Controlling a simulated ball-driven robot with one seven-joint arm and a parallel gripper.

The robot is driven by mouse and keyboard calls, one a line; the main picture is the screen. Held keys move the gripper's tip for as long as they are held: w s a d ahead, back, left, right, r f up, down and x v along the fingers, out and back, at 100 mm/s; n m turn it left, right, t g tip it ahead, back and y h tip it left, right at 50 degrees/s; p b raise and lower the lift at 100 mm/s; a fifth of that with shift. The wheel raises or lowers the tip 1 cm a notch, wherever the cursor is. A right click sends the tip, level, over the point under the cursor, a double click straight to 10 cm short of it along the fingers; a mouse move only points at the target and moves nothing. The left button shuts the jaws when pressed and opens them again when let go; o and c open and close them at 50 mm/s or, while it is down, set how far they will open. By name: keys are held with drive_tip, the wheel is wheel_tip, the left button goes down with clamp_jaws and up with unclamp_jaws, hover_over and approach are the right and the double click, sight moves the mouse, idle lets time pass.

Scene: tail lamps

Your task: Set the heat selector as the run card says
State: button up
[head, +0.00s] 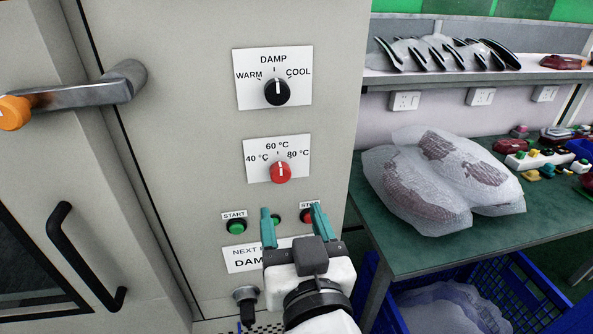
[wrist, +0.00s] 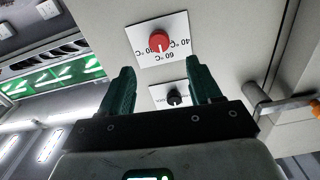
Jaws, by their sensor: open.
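The panel has a black knob (head: 277,92) on a plate marked WARM, DAMP, COOL; its white line points up to DAMP. Below it a red knob (head: 280,172) sits on a plate marked 40, 60, 80 °C; its line points up to 60 °C. The red knob (wrist: 160,38) and black knob (wrist: 174,99) also show upside down in the wrist view. A white card (head: 240,258) reads "NEXT R…" and "DAM…"; the rest is hidden by my gripper. My gripper (head: 292,211) is open and empty, below the red knob, fingers pointing up, apart from both knobs.
A door handle with an orange end (head: 14,112) juts out at left. At right, a green table (head: 410,258) holds wrapped parts, with blue crates below.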

sight(281, 177)
drive_tip(key=p+x, duration=0.1)
drive_tip(key=x, duration=0.8)
drive_tip(key=shift+w+f+p, duration=0.1)
drive_tip(key=shift+w+p, duration=0.2)
drive_tip(key=shift+w, duration=0.1)
drive_tip(key=shift+c, duration=0.3)
drive_tip(key=c, duration=1)
drive_tip(key=shift+n, duration=0.4)
drive_tip(key=n+p, duration=0.2)
drive_tip(key=n, duration=0.3)
drive_tip(key=shift+n+p, duration=0.3)
drive_tip(key=n+p, duration=0.2)
drive_tip(key=n, duration=0.3)
drive_tip(key=shift+n, duration=0.3)
drive_tip(key=shift+p, duration=0.3)
